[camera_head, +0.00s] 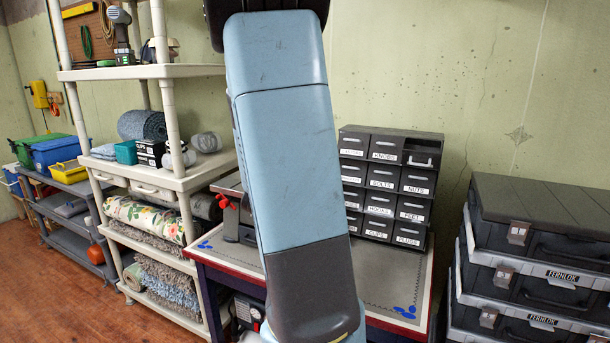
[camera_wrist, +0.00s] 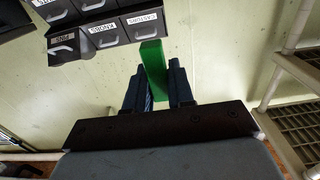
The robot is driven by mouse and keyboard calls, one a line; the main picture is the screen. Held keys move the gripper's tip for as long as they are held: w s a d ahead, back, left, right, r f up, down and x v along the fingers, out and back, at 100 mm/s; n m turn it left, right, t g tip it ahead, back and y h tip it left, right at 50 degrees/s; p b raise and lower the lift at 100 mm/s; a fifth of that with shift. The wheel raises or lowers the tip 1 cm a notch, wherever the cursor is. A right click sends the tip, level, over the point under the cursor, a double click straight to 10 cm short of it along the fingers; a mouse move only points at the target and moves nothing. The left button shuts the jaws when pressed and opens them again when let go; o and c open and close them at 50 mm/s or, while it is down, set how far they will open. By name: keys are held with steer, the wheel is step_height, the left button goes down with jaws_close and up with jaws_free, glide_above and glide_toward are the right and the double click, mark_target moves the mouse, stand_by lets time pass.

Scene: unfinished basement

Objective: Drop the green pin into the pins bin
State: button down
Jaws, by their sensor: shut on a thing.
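The green pin (camera_wrist: 152,62) is a green block held between the two dark fingers of my gripper (camera_wrist: 155,75) in the wrist view, its far end sticking out past the fingertips. The pins bin (camera_wrist: 72,45) is at the upper left there, its PINS label upside down in that view. In the head view the pins bin (camera_head: 422,159) is the top right drawer of the dark cabinet and looks pulled out; its inside cannot be made out. The pin is apart from the bin in the wrist view. In the head view my arm hides the gripper and pin.
The drawer cabinet (camera_head: 381,228) stands on a workbench (camera_head: 395,280) against the wall, with several labelled drawers, among them KNOBS, BOLTS and NUTS. Black tool cases (camera_head: 540,262) are stacked at the right. A beige shelf unit (camera_head: 165,150) stands at the left.

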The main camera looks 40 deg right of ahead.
steer(key=s+a, duration=0.1)
steer(key=s+a+r, duration=0.1)
steer(key=shift+s+r, duration=0.3)
steer(key=shift+s, duration=0.05)
